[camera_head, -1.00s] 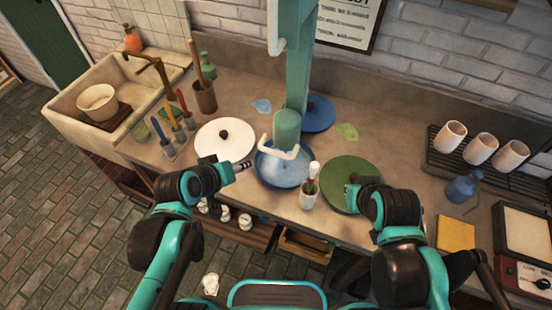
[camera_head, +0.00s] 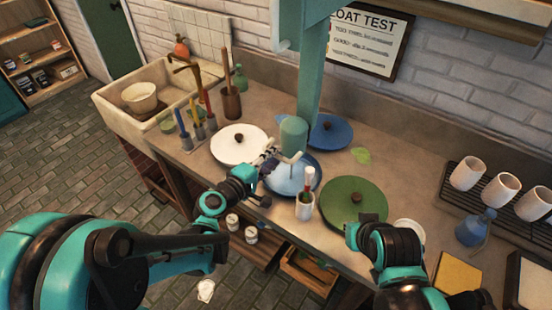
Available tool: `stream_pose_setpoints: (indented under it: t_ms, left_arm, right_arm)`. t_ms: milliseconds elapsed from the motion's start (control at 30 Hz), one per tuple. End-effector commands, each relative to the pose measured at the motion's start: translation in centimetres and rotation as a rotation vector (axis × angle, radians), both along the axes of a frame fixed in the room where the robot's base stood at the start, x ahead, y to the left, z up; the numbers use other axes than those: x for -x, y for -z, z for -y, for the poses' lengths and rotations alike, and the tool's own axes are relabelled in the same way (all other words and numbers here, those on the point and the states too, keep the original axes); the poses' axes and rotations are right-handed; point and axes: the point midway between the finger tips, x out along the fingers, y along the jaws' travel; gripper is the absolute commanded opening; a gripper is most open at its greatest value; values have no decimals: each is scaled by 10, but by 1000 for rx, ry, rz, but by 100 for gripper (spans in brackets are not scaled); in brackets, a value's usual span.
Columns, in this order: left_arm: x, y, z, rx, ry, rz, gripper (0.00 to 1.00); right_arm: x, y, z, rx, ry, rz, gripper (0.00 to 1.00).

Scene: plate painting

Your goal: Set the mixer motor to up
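The mixer is a teal column (camera_head: 310,75) with a rounded teal motor head (camera_head: 294,136) at its lower end. The motor head hangs low over a blue bowl (camera_head: 306,180), with a pale bent bar just below it. My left gripper (camera_head: 270,156) reaches over the bowl's left rim, close to the motor head and the bar. Its fingers are small, and I cannot tell whether they touch the mixer or how far apart they are. My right gripper (camera_head: 352,230) is near the front edge of the green lid, its fingers mostly hidden by its own wrist.
A white cup with a brush (camera_head: 304,207) stands at the bowl's front right. White cups (camera_head: 467,173) stand on a rack at the right.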

Motion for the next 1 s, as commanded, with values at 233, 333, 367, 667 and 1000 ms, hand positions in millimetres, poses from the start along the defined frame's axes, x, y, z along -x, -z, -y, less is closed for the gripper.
stream_pose_setpoints:
  t_ms: [233,333,367,667,1000]
  left_arm:
    - [-17,4,11,-1,0,1,33]
    - [-17,4,12,-1,0,1,33]
    - [-17,4,12,-1,0,1,33]
    - [-17,4,11,-1,0,0,0]
    - [-17,-13,11,-2,0,1,0]
  right_arm:
    - [0,6,0,0,0,0,0]
    - [0,6,0,0,0,0,0]
    - [0,6,0,0,0,0,0]
    - [0,6,0,0,0,0,0]
    - [0,-8,0,0,0,0,0]
